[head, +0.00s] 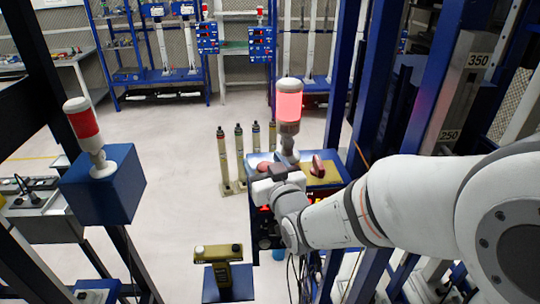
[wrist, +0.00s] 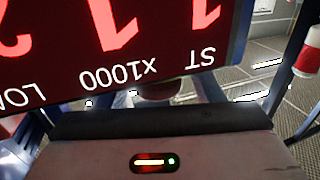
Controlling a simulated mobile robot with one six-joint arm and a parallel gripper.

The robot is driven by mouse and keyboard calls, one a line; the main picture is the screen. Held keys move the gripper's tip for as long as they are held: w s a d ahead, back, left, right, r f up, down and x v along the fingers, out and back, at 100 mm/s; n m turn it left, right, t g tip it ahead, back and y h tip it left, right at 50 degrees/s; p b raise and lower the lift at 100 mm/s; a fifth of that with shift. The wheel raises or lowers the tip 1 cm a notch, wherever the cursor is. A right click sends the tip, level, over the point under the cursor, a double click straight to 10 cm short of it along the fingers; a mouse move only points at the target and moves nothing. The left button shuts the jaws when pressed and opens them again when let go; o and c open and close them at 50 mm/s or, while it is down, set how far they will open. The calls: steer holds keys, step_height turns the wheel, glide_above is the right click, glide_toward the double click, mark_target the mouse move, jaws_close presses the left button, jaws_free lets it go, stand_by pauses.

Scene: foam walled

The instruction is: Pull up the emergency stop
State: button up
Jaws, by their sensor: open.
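My gripper (head: 272,172) is at the end of the white arm, over the blue machine top near the middle of the head view. Its fingertips are hard to make out, but it is open. A red knob-like part (head: 318,165) stands on a yellow block to its right, apart from it; I cannot tell for sure that this is the emergency stop. A smaller reddish patch (head: 263,166) shows right beside the gripper, partly hidden. In the wrist view, a dark red rounded part (wrist: 160,89) shows between my gripper's body and a display panel, mostly hidden.
The display panel (wrist: 110,45) with red digits, upside down, fills the top of the wrist view, close by. A lit red signal lamp (head: 289,105) stands just behind the gripper. Blue posts (head: 372,85) rise on the right. Open floor (head: 170,150) lies left.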

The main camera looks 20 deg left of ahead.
steer(key=shift+w+a, duration=0.2)
steer(key=shift+w, duration=0.15)
jaws_close()
stand_by(0.5)
